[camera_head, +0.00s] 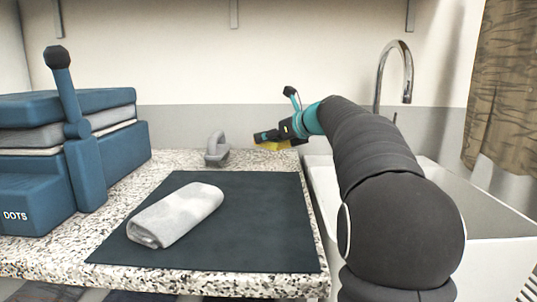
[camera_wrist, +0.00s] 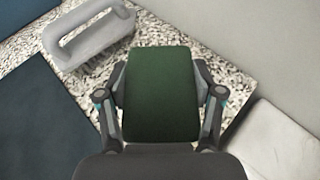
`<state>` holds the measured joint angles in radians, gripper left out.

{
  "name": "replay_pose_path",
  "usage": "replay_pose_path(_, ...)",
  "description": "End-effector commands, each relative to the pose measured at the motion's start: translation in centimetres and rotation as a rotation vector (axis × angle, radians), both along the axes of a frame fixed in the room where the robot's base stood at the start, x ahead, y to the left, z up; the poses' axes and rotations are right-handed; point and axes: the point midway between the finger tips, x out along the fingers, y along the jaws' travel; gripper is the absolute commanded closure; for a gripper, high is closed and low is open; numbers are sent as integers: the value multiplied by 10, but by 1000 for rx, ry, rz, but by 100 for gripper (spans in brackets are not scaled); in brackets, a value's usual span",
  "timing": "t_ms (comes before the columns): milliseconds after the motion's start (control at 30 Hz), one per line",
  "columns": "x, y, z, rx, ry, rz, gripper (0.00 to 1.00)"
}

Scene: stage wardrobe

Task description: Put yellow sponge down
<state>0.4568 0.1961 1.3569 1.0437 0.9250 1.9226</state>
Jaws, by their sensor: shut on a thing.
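The yellow sponge (camera_head: 272,145) shows as a small yellow strip under my gripper (camera_head: 268,137) in the head view, at the back right of the speckled counter. In the wrist view my gripper (camera_wrist: 160,103) is shut on the sponge, whose dark green face (camera_wrist: 160,92) is toward the camera. The fingers press its left and right sides. The sponge is over the counter near its back edge and close to the sink; whether it touches the counter cannot be told.
A grey handled tool (camera_head: 216,150) stands left of the sponge. A rolled grey towel (camera_head: 176,214) lies on a dark mat (camera_head: 265,225). A blue press-like machine (camera_head: 85,150) stands at left. The white sink (camera_head: 322,190) and tap (camera_head: 408,85) are at right.

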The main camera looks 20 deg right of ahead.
Motion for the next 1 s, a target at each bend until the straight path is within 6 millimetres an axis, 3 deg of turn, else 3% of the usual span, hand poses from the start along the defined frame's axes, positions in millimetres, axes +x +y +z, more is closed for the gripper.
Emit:
replay_pose_path(233,7,7,-12,0,0,-1,48)
replay_pose_path(500,6,6,-46,0,2,-3,48)
replay_pose_path(867,6,6,-49,0,1,-2,48)
replay_pose_path(900,6,6,-49,0,1,-2,31)
replay_pose_path(1000,6,6,-48,0,1,-2,8)
